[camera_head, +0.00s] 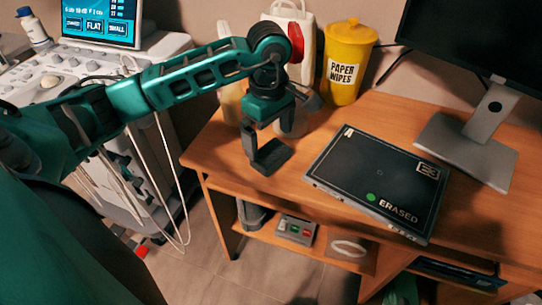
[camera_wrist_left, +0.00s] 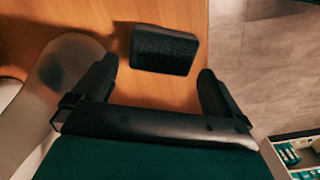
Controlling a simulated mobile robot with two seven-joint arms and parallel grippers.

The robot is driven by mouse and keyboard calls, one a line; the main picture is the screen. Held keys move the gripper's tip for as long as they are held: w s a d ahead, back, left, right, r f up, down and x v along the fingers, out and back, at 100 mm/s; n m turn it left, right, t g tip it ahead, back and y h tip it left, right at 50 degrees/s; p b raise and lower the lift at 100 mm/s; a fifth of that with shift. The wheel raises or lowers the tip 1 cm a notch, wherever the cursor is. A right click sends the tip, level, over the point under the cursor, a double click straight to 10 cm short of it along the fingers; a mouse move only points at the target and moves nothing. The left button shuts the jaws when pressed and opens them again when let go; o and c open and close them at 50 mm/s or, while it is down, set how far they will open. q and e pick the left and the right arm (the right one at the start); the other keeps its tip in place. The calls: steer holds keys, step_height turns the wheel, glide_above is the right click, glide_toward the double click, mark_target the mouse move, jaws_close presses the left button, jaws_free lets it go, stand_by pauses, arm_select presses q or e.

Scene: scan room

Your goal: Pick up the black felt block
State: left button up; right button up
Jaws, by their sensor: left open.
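The black felt block (camera_head: 272,157) lies on the wooden desk near its left front edge. In the left wrist view the block (camera_wrist_left: 163,50) is a dark, textured rectangle just ahead of the gap between my fingers. My left gripper (camera_head: 269,136) hangs over the desk, just above and behind the block. In the left wrist view the gripper (camera_wrist_left: 157,72) is open and empty, one finger on each side of the gap. I cannot tell the exact height between fingertips and block. My right gripper is not in view.
A black flat panel marked ERASED (camera_head: 375,180) lies right of the block. A yellow paper wipes tub (camera_head: 347,62) and pale bottles stand behind the gripper. A monitor stand (camera_head: 470,140) is at the right. A shelf (camera_head: 290,238) below holds small items.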

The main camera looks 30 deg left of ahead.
mark_target(271, 151)
arm_select(q)
steer(key=f, duration=0.4)
steer(key=shift+s+d, duration=0.2)
steer(key=shift+d, duration=0.15)
steer(key=shift+f, duration=0.4)
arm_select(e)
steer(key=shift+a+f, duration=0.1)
arm_select(q)
steer(key=c, duration=0.7)
steer(key=shift+o, duration=0.2)
steer(key=shift+r, duration=0.1)
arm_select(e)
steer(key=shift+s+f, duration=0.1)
arm_select(q)
step_height(271, 151, up, 20)
steer(key=p, duration=0.3)
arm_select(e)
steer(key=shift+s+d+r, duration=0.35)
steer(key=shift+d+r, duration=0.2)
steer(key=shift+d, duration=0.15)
